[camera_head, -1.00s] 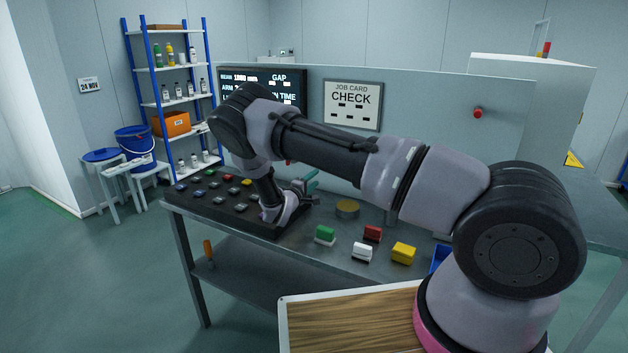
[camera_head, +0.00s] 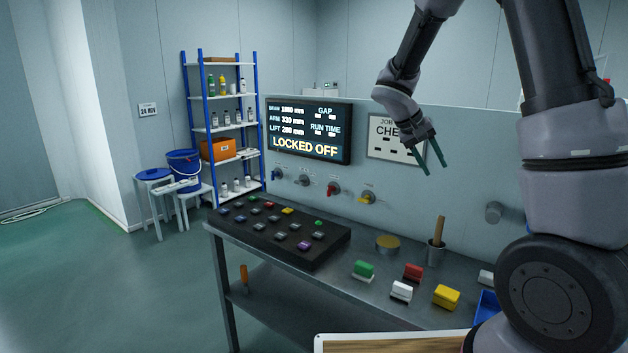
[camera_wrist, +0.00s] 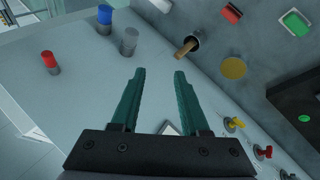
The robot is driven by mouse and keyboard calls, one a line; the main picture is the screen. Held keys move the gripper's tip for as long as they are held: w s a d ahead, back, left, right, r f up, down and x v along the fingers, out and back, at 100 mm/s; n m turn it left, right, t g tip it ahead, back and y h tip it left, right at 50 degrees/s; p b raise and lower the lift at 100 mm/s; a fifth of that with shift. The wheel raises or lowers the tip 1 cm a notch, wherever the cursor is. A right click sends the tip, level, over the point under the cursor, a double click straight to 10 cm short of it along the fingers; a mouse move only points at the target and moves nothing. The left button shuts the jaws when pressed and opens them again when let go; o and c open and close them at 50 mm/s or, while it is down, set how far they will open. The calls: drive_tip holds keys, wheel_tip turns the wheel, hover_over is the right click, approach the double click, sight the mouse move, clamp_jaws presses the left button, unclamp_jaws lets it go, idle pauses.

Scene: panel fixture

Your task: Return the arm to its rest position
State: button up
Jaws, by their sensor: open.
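My gripper (camera_head: 433,157) is raised in front of the back panel, just beside the job card (camera_head: 388,140), part of which it covers in the head view. Its two teal fingers are apart with nothing between them. In the wrist view the open fingers (camera_wrist: 155,98) also show empty, above the panel. My arm is lifted, with its elbow beyond the top of the head view. The fingers appear clear of the bench items.
The bench holds a dark button board (camera_head: 262,235), green (camera_head: 363,270), red (camera_head: 413,271), white (camera_head: 401,291) and yellow (camera_head: 446,296) blocks, and a cup with a wooden handle (camera_head: 437,240). The panel carries valves (camera_head: 333,189) and a display (camera_head: 305,130) reading LOCKED OFF. A shelf rack (camera_head: 222,125) stands left.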

drive_tip(key=s+a+r+m+t+y, duration=0.1)
drive_tip(key=s+a+r+t+y, duration=0.2)
drive_tip(key=s+r, duration=0.4)
drive_tip(key=s+a+r+m+t+y, duration=0.1)
drive_tip(key=s+r+y, duration=0.4)
drive_tip(key=s, duration=1.1)
wheel_tip(320, 180, up, 4)
drive_tip(key=shift+s+a+f+t+y, duration=0.25)
drive_tip(key=shift+a+t+y, duration=0.15)
drive_tip(key=shift+a+t, duration=0.65)
drive_tip(key=shift+a, duration=0.1)
